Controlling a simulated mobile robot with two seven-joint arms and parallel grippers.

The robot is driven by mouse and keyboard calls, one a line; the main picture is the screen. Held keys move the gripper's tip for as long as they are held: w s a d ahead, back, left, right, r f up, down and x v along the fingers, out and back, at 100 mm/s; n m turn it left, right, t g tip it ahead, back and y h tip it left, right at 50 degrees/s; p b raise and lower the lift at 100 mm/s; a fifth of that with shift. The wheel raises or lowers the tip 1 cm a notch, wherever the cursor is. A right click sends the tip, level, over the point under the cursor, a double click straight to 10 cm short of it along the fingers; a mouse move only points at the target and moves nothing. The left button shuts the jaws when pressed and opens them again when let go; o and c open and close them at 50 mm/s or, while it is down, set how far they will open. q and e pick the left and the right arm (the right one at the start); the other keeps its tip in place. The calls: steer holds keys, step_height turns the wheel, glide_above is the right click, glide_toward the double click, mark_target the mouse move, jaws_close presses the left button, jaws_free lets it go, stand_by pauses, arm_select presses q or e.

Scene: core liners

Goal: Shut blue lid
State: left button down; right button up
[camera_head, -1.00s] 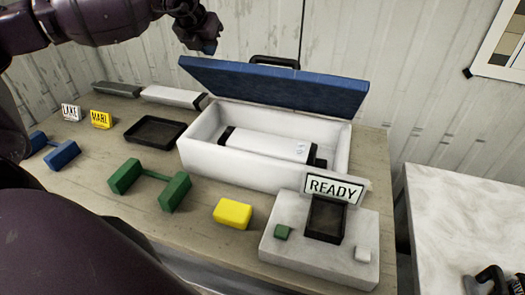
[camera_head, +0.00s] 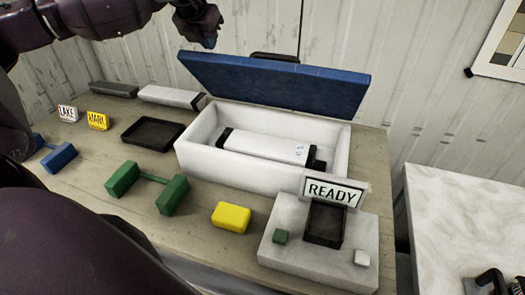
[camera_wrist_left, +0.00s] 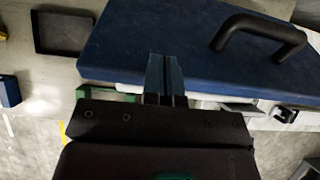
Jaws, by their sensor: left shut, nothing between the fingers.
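The blue lid (camera_head: 275,82) is raised and tilted open over the white box (camera_head: 235,160). Its black handle (camera_head: 275,57) shows behind its upper edge. In the left wrist view the lid's outer face (camera_wrist_left: 150,35) and handle (camera_wrist_left: 258,35) fill the upper part. A white core with a dark end (camera_head: 265,147) lies in the box. My left gripper (camera_head: 207,40) is shut and empty, above the lid's left corner. Its fingers (camera_wrist_left: 164,75) overlap the lid in the wrist view; I cannot tell if they touch. My right gripper is out of view.
A READY sign (camera_head: 335,191) stands on a grey block (camera_head: 290,258) in front of the box. A yellow block (camera_head: 231,217), green dumbbell-shaped piece (camera_head: 147,187) and black tray (camera_head: 153,133) lie on the wooden table. A marble-topped table (camera_head: 460,220) stands at right. The wall is behind.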

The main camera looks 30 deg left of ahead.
arm_select(q)
steer(key=shift+w+r+p, duration=0.55)
steer(key=shift+w+r, duration=0.1)
steer(key=shift+w, duration=0.15)
steer(key=shift+w+a+r+p, duration=0.1)
steer(key=shift+w+r+p, duration=0.15)
steer(key=shift+r, duration=0.6)
steer(key=v, duration=1.1)
steer(key=shift+w+a+r+b, duration=0.2)
steer(key=shift+r+b, duration=0.15)
steer(key=shift+r, duration=0.2)
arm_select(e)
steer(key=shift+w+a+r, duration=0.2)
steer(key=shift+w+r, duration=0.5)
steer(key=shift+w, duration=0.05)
arm_select(q)
steer(key=shift+s, duration=0.15)
